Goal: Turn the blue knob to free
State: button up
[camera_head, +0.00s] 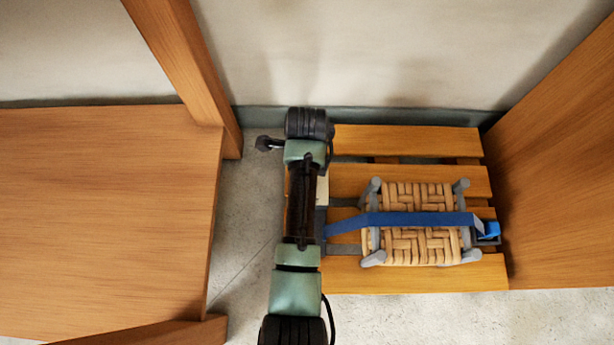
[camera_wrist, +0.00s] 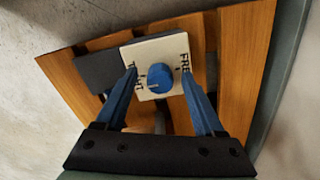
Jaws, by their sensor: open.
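The round blue knob (camera_wrist: 160,78) sits on a square white plate (camera_wrist: 150,51) in the wrist view. The plate reads FREE on the right and apparently TIGHT on the left, partly covered by a finger. A thin line on the knob's face is too small to read its direction surely. My gripper (camera_wrist: 159,75) is open, its blue fingers on either side of the knob with gaps showing. I cannot tell how far the tips are above the plate. In the head view my arm hides the knob; only a pale plate edge (camera_head: 322,191) shows.
The plate is on a slatted wooden pallet (camera_head: 420,278). Right of my arm, a woven seat (camera_head: 418,246) with grey legs lies under a blue strap (camera_head: 420,219) ending at a blue buckle (camera_head: 490,230).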

grip_shut()
dwell(0.4)
